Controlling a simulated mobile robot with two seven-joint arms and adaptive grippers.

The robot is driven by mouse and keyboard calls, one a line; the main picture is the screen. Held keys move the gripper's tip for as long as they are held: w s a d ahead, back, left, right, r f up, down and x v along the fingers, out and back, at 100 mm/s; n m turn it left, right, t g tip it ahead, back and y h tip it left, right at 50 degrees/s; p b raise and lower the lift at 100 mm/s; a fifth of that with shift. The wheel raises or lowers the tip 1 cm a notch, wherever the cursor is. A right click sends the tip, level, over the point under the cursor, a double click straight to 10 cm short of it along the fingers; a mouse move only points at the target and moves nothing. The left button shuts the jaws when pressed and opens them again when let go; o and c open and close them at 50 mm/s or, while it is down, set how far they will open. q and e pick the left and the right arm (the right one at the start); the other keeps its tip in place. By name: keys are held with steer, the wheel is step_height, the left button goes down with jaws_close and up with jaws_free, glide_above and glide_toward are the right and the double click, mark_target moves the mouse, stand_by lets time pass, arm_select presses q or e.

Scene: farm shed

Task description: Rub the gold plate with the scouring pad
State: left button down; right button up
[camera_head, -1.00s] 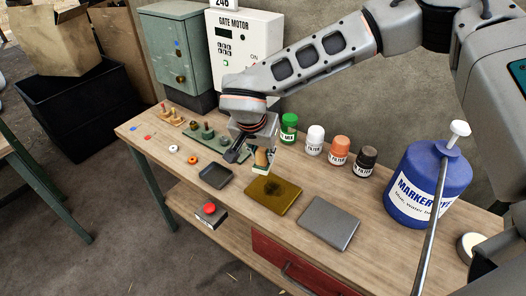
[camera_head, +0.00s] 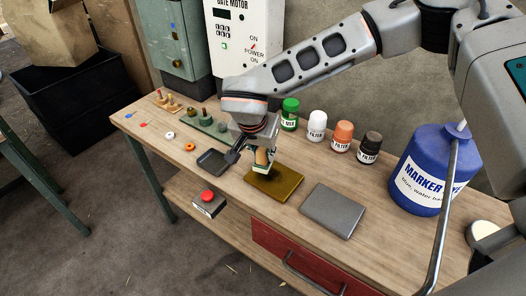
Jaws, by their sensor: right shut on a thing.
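The gold plate (camera_head: 278,186) lies flat on the workbench, with a dark smudge on it partly hidden by my right gripper. My right gripper (camera_head: 255,162) is shut on the scouring pad (camera_head: 263,168), by a tan grip on top. The pad is over the plate's upper left part, low and close to its surface; I cannot tell if it touches. My left gripper does not show.
A grey plate (camera_head: 332,210) lies right of the gold one, and a dark tray (camera_head: 213,161) left of it. Several small bottles (camera_head: 341,137) stand behind. A large blue marker dye jug (camera_head: 425,175) is at the right. A red button box (camera_head: 208,203) sits below the front edge.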

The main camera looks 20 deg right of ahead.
steer(key=shift+f+b, duration=0.5)
steer(key=shift+f, duration=0.55)
stand_by(0.4)
steer(key=shift+s+d+r+p, duration=0.15)
steer(key=shift+s+d+p, duration=0.2)
steer(key=shift+s, duration=0.1)
steer(key=shift+s+d+p, duration=0.4)
steer(key=shift+s+d, duration=0.2)
steer(key=shift+s, duration=0.2)
steer(key=shift+s+d+p, duration=0.3)
steer(key=shift+s+d, duration=0.45)
steer(key=shift+s, duration=0.3)
steer(key=shift+s+d, duration=0.5)
steer(key=shift+s, duration=0.25)
